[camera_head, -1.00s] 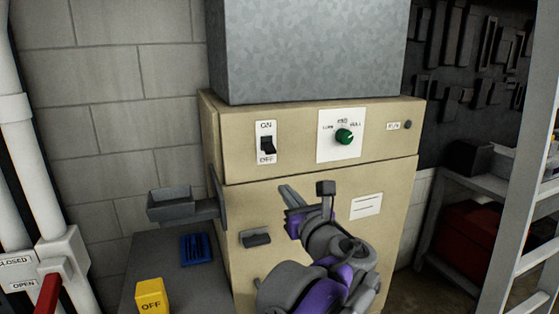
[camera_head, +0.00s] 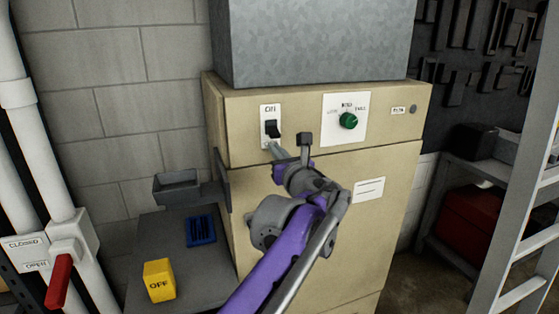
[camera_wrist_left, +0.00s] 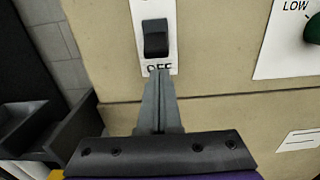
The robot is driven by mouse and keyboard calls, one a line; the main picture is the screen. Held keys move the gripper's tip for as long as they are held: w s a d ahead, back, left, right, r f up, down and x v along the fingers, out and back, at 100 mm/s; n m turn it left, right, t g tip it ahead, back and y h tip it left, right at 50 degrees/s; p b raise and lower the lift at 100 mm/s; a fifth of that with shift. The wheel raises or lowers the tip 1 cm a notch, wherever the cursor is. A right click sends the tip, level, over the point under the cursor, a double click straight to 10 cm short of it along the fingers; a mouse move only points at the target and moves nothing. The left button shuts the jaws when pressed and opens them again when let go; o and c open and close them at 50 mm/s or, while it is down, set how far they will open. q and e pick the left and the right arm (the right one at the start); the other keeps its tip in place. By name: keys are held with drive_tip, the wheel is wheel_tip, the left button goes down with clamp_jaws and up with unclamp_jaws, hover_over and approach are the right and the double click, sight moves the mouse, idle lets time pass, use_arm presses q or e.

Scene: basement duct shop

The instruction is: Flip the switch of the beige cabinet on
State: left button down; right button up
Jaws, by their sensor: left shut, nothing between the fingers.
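The beige cabinet (camera_head: 240,100) stands in the middle of the head view. Its black switch (camera_head: 272,129) sits on a white plate at the upper left of the front, with ON above it. In the left wrist view the switch (camera_wrist_left: 155,38) is at top centre, and its lever appears tilted down toward OFF. My left gripper (camera_head: 272,147) is shut and empty, its fingertips just below the switch. In the left wrist view the fingertips (camera_wrist_left: 160,73) partly cover the OFF label. I cannot tell whether they touch the plate. My right gripper is not in view.
A green knob (camera_head: 348,120) is right of the switch. A grey metal box (camera_head: 310,40) rests on top of the cabinet. A red-handled valve (camera_head: 60,280) stands at left, a ladder (camera_head: 525,220) at right.

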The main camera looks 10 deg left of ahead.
use_arm(q)
drive_tip(key=shift+s+d+r, duration=0.1)
drive_tip(key=shift+s+r, duration=0.1)
drive_tip(key=shift+r, duration=0.25)
drive_tip(key=shift+s+d+r, duration=0.1)
drive_tip(key=shift+s+r, duration=0.05)
drive_tip(key=shift+r, duration=0.25)
drive_tip(key=shift+r+g+h+p, duration=0.2)
drive_tip(key=shift+g+h+p, duration=0.25)
drive_tip(key=shift+p, duration=0.2)
drive_tip(key=shift+s+g, duration=0.1)
drive_tip(key=shift+g, duration=0.25)
